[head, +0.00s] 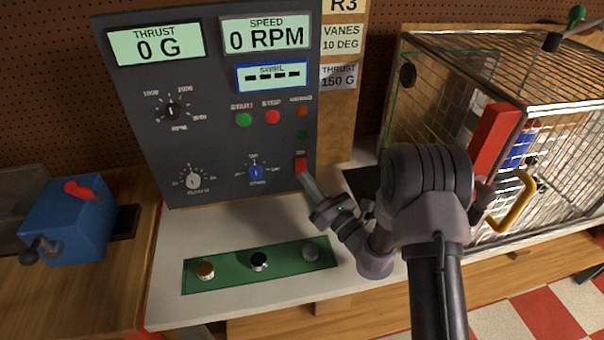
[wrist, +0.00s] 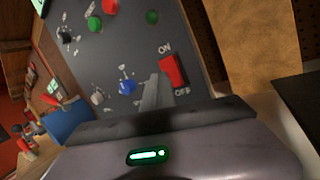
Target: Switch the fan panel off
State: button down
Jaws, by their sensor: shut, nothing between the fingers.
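The dark grey fan panel (head: 215,130) stands upright at the back of the bench. Its displays read THRUST 0 G and SPEED 0 RPM, and the SWIRL display shows dashes. The red rocker switch (head: 301,164) is at the panel's lower right. In the wrist view the red switch (wrist: 172,71) lies between an ON label above and an OFF label below. My gripper (head: 308,178) is shut and empty, its tip just below the switch. In the wrist view the fingers (wrist: 154,90) show left of the switch; I cannot tell whether they touch it.
A green strip with several knobs (head: 190,282) lies on the white bench top in front of the panel. A blue box with a red lever (head: 72,222) stands at left. A wire cage with a yellow handle (head: 516,203) stands at right, behind my arm.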

jog(key=shift+w, duration=0.15)
jog(key=shift+w+a+f, duration=0.1)
jog(key=shift+w+f, duration=0.1)
jog(key=shift+w, duration=0.05)
jog(key=shift+w+a+f, duration=0.1)
jog(key=shift+w+f, duration=0.05)
jog(key=shift+w, duration=0.25)
dwell(0.8)
jog(key=shift+s, duration=0.1)
jog(key=shift+s+d+r, duration=0.2)
jog(key=shift+s+r, duration=0.15)
jog(key=shift+s, duration=0.35)
jog(key=s, duration=0.1)
jog(key=s+d+r, duration=0.1)
jog(key=s, duration=0.1)
jog(key=s+r+b, duration=0.1)
jog(key=shift+s+d, duration=0.15)
jog(key=shift+s, duration=0.05)
dwell(0.4)
